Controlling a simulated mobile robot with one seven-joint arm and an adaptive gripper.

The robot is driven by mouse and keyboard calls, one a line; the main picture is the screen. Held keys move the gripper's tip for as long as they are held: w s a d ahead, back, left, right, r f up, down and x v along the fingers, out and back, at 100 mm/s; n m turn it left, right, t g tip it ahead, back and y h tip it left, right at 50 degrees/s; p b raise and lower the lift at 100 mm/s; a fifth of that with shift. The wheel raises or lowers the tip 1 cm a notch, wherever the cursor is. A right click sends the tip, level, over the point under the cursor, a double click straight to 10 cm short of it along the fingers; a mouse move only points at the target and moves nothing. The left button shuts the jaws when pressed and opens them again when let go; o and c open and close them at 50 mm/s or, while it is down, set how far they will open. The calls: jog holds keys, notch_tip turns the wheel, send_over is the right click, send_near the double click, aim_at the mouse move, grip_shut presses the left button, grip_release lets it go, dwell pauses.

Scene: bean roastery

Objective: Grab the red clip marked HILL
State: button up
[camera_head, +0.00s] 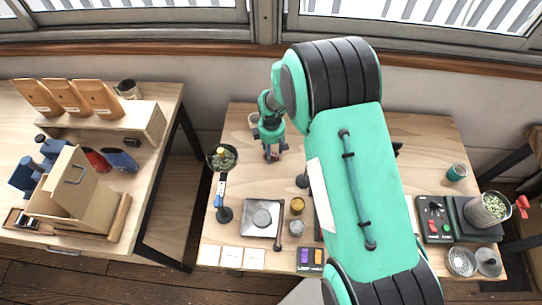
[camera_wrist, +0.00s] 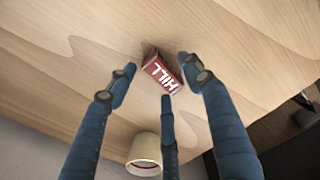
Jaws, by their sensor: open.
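The red clip marked HILL (camera_wrist: 162,74) lies on the wooden table, its white lettering facing the wrist camera. My gripper (camera_wrist: 158,85) is open, with its three blue fingers spread around the clip in the wrist view. I cannot tell whether any finger touches it. In the head view my gripper (camera_head: 271,150) is low over the table's back left part, and a small bit of red (camera_head: 271,156) shows between the fingers.
A cream cup (camera_wrist: 145,154) stands close to my gripper. A pan of green beans (camera_head: 222,158) on a stand is to its left. A scale (camera_head: 262,217) and small jars (camera_head: 297,205) stand nearer the front. My arm covers the table's middle.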

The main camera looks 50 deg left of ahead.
aim_at(272, 154)
dwell(0.4)
jog(key=c, duration=0.9)
jog(key=shift+r, duration=0.15)
jog(key=shift+r, duration=0.5)
jog(key=shift+s+d+r+p, duration=0.1)
jog(key=shift+d+r+p, duration=0.1)
jog(key=shift+r, duration=0.45)
jog(key=shift+s+d+r+p, duration=0.1)
jog(key=shift+r+p, duration=0.1)
jog(key=shift+r, duration=0.4)
jog(key=s+d, duration=0.2)
jog(key=d, duration=0.2)
jog(key=s+d+r+p, duration=0.1)
jog(key=s+d, duration=0.2)
jog(key=d, duration=0.2)
jog(key=s+d, duration=0.2)
jog(key=d, duration=0.2)
jog(key=shift+s+d+r, duration=0.15)
jog(key=shift+s, duration=0.1)
